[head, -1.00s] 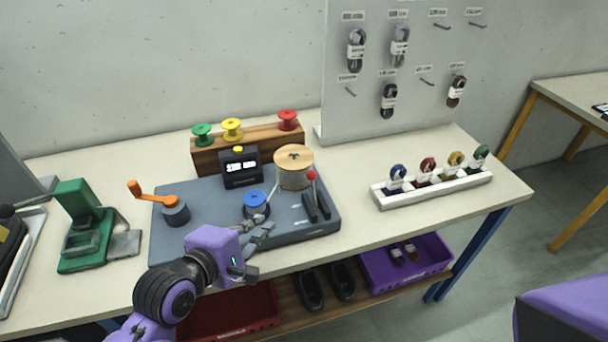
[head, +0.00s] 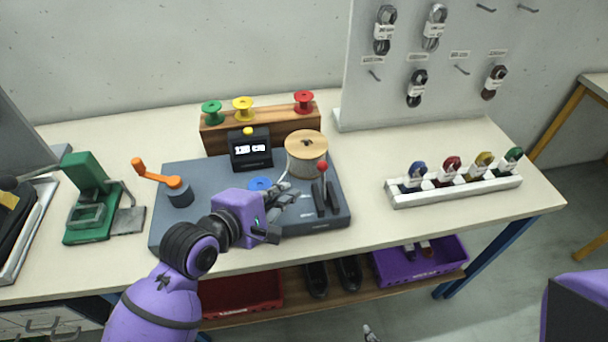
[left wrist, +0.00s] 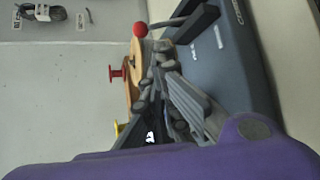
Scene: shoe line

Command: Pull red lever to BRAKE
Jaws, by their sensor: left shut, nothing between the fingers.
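The red-knobbed lever (head: 322,167) stands on the right part of the grey machine base (head: 340,216), among dark upright plates. My left gripper (head: 284,199) is shut and empty, just left of the lever, fingers pointing towards it. In the left wrist view the red knob (left wrist: 140,30) shows just beyond the fingertips (left wrist: 163,52), with the lever's dark rod running right from it. Knob and fingers look apart. Any label by the lever is too small to read. A small grey tip (head: 370,333) at the bottom edge may be my right gripper; its fingers cannot be made out.
A wooden spool (head: 306,150) stands close behind the lever. A black display (head: 250,152) and an orange crank (head: 152,172) are on the base. A white rack (head: 455,188) stands right, with clear table between.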

